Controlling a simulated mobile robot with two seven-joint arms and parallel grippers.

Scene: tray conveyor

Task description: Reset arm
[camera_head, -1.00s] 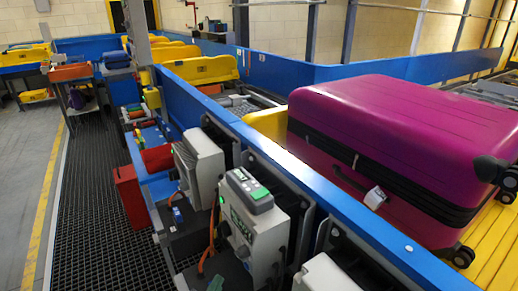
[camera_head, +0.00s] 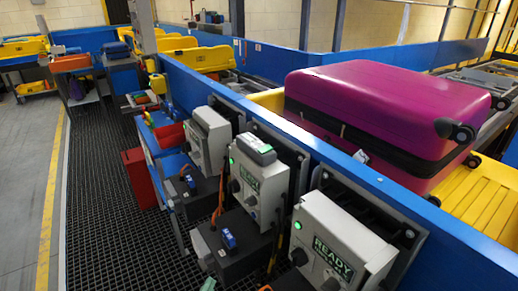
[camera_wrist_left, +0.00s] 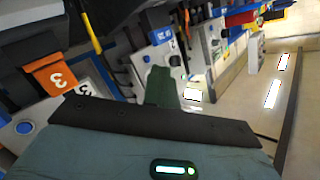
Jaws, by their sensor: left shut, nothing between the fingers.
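My left gripper (camera_wrist_left: 162,87) shows in the left wrist view as a dark green finger shape beyond a black bar. It is shut with nothing in it. Control boxes and a pale floor lie beyond it. In the head view, a small green tip at the bottom edge may be part of this gripper; I cannot be sure. My right gripper is not in view.
A purple suitcase (camera_head: 385,105) lies on a yellow tray (camera_head: 488,205) behind the blue conveyor wall (camera_head: 365,185). Grey control boxes, one marked READY (camera_head: 335,250), line the wall. A red bin (camera_head: 138,178) stands on the dark grated walkway (camera_head: 105,215). The grey floor at left is clear.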

